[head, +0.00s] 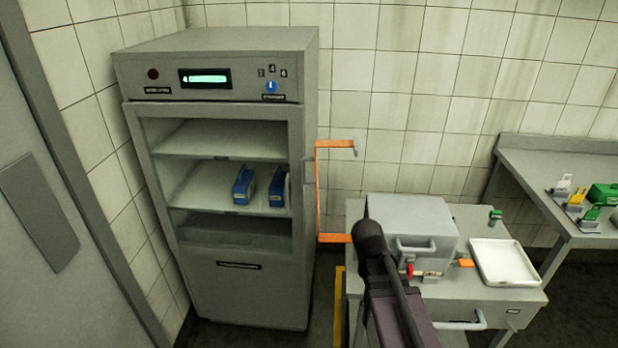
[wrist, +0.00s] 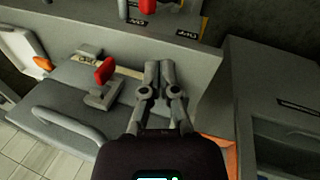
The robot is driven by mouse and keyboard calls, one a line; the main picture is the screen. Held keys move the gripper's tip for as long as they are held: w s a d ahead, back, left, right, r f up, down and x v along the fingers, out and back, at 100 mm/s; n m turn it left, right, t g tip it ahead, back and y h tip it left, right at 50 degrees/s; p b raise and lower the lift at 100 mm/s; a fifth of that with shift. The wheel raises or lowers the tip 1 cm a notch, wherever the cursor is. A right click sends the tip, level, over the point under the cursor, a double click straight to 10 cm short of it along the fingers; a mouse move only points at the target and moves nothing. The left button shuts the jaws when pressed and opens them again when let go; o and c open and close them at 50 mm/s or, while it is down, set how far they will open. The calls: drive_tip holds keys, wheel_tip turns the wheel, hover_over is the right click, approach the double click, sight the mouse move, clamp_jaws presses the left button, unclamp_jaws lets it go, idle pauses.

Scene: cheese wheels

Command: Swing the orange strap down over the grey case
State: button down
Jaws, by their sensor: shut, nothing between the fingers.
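The orange strap (head: 317,195) stands upright to the left of the case in the head view, bent like a bracket. Its upper arm points right over free space with a small grey end piece; its lower arm runs toward the case's left side. The grey case (head: 425,217) sits on a grey cart, with a front handle and a red-handled latch (head: 409,270). The strap does not lie over the case. My gripper (wrist: 158,68) is shut and empty in the wrist view, above grey surfaces beside a red latch handle (wrist: 105,70). In the head view my arm hides the case's left front.
A white tray (head: 481,262) lies on the cart right of the case, near a small green-topped fitting (head: 495,214). A grey cabinet (head: 232,285) with blue items on a shelf stands left. A bench (head: 540,170) with small coloured items stands at the right.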

drive_tip(key=w+a+r+n+t+h, duration=0.35)
drive_tip(key=w+a+r, duration=0.3)
drive_tip(key=a, duration=0.25)
drive_tip(key=w+a+r+n+t+h, duration=0.2)
drive_tip(key=w+a+r+t+h, duration=0.3)
drive_tip(key=w+a, duration=0.35)
drive_tip(key=a+r+n+t+h, duration=0.1)
drive_tip(key=a+r+n+t, duration=0.1)
drive_tip(key=a+r, duration=0.5)
drive_tip(key=a+t, duration=0.1)
drive_tip(key=a, duration=0.2)
drive_tip(key=shift+s+a, duration=0.2)
drive_tip(key=shift+a, duration=0.05)
drive_tip(key=shift+t+h, duration=0.25)
drive_tip(key=x, duration=1)
